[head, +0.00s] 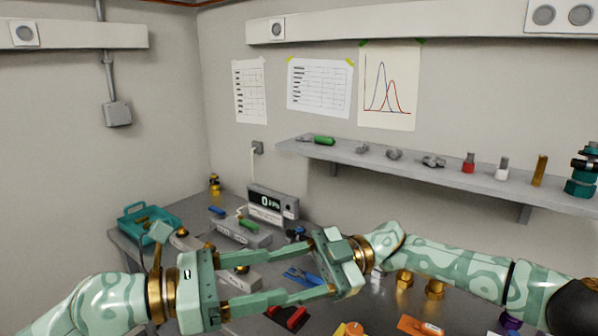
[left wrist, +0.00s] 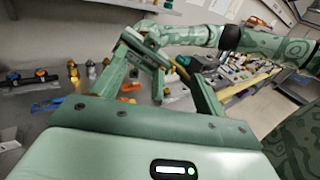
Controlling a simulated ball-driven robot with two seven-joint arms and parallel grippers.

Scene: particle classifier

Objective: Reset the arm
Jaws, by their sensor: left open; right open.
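My left gripper (head: 318,269) reaches in from the left in the head view, its two long pale green fingers apart and nothing held between them. It also shows open in the left wrist view (left wrist: 157,62). My right gripper (head: 337,262) comes in from the right and faces it, close to the left fingertips. It is open and empty. The two grippers overlap in both views, and I cannot tell if they touch. They are over the bench (head: 345,306), and they hide part of what lies on it.
The bench holds a teal tray (head: 133,217), a display box (head: 266,207), blue-handled pliers (head: 300,277), brass parts (head: 435,289) and an orange piece (head: 420,326). A wall shelf (head: 400,166) with small tools runs behind my right arm. The wall above has papers (head: 319,86).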

